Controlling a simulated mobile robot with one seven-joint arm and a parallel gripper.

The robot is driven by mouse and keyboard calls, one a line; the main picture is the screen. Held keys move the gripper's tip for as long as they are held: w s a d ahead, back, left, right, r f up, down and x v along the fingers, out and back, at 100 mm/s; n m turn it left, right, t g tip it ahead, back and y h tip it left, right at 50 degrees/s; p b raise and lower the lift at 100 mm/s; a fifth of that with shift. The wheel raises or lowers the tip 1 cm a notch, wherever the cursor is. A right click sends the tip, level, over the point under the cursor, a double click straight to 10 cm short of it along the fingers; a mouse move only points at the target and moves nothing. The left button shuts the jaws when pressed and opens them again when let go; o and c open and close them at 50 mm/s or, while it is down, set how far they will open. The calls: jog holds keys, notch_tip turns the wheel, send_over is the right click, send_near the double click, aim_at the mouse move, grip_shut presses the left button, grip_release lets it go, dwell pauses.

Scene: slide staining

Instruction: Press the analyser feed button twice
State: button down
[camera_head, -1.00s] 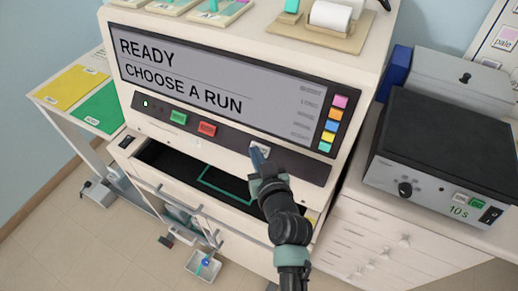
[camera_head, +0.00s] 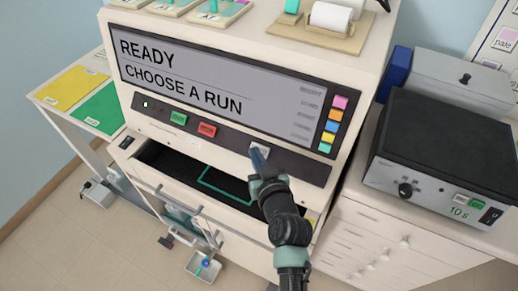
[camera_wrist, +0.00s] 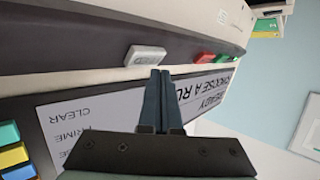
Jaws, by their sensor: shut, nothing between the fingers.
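The analyser (camera_head: 345,75) has a wide screen reading "READY" and "CHOOSE A RUN". A pale grey button (camera_head: 264,147) sits on the dark strip below the screen, right of the green and red buttons. It shows larger in the wrist view (camera_wrist: 145,55); its lettering is too small to read, so I cannot confirm it is the feed button. My gripper (camera_head: 256,153) is shut and empty, its fingertips at this button and partly covering it. In the wrist view the fingertips (camera_wrist: 160,73) are beside the button's edge; I cannot tell whether they touch it.
A green button (camera_head: 178,118) and a red button (camera_head: 207,129) sit left on the same strip. Coloured keys (camera_head: 331,126) line the screen's right side. An open dark drawer (camera_head: 165,160) lies below. A black-topped device (camera_head: 450,140) stands at the right.

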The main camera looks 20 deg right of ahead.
jog(key=shift+f, duration=0.1)
dwell(0.7)
jog(key=shift+w+d+f+b, duration=0.2)
jog(key=shift+d+f+b, duration=0.05)
jog(key=shift+b, duration=0.4)
jog(key=shift+w+d+f+b, duration=0.1)
jog(key=shift+d+f+b, duration=0.1)
jog(key=shift+b, duration=0.25)
dwell(0.4)
jog(key=shift+s+a+r+p, duration=0.3)
jog(key=shift+a+r+p, duration=0.15)
jog(key=shift+r+p, duration=0.15)
dwell(0.4)
jog(key=s+a+r+p, duration=0.1)
jog(key=p, duration=0.1)
jog(key=s+a+r+p, duration=0.1)
jog(key=r+p, duration=0.1)
jog(key=shift+s+a+r+p, duration=0.1)
jog(key=shift+a+r+p, duration=0.1)
jog(key=shift+a+p, duration=0.2)
